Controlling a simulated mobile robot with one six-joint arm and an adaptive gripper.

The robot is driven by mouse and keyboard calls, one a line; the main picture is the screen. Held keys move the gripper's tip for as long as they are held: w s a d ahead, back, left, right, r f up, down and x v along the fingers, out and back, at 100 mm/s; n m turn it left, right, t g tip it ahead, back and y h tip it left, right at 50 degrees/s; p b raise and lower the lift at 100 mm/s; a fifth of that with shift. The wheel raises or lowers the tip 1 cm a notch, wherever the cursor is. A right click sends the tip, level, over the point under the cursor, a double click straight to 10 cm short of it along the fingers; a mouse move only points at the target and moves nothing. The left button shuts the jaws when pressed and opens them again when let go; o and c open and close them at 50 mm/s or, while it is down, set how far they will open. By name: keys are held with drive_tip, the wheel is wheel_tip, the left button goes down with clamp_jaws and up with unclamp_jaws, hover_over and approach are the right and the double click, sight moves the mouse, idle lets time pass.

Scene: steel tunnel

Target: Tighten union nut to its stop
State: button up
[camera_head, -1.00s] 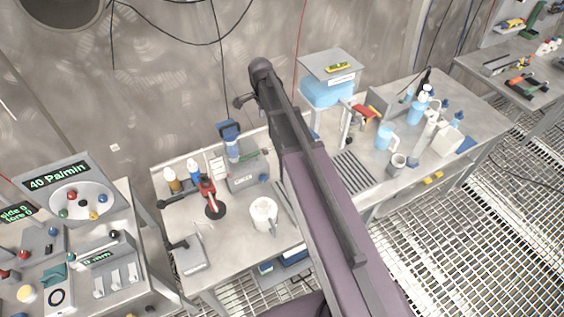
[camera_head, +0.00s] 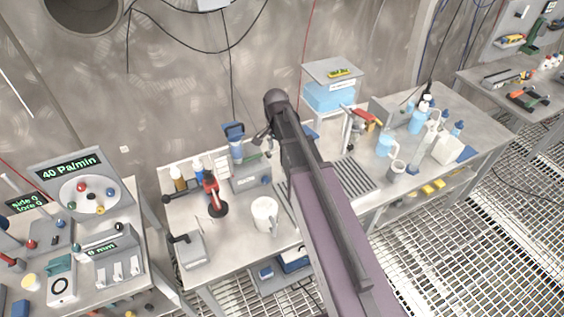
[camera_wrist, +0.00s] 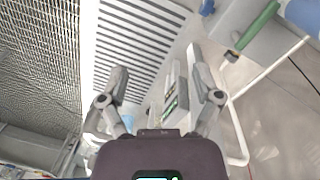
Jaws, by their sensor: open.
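I cannot pick out the union nut for certain in either view. In the head view a grey box (camera_head: 252,181) with a blue-topped clear cylinder (camera_head: 236,147) stands at the back of the middle bench. My gripper (camera_head: 262,137) is just right of that cylinder in the picture, mostly hidden by my arm. In the wrist view my gripper (camera_wrist: 162,88) is open, its two fingers spread with nothing held. Beyond the fingers are a grey unit with a small green display (camera_wrist: 172,103) and a green cylinder (camera_wrist: 258,24) at the upper right.
A white mug (camera_head: 265,213) and a red tool on a black round base (camera_head: 213,195) stand on the middle bench. A slotted drain plate (camera_head: 357,180) lies to the right, near a blue tank (camera_head: 330,97). Bottles and jugs crowd the far right end.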

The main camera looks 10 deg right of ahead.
drive_tip(key=shift+s+f+n+b, duration=0.25)
drive_tip(key=shift+s+n, duration=0.3)
drive_tip(key=shift+s, duration=0.2)
drive_tip(key=shift+s+f+n+b, duration=0.15)
drive_tip(key=shift+s+f+n, duration=0.1)
drive_tip(key=shift+s+n, duration=0.4)
drive_tip(key=shift+s, duration=0.1)
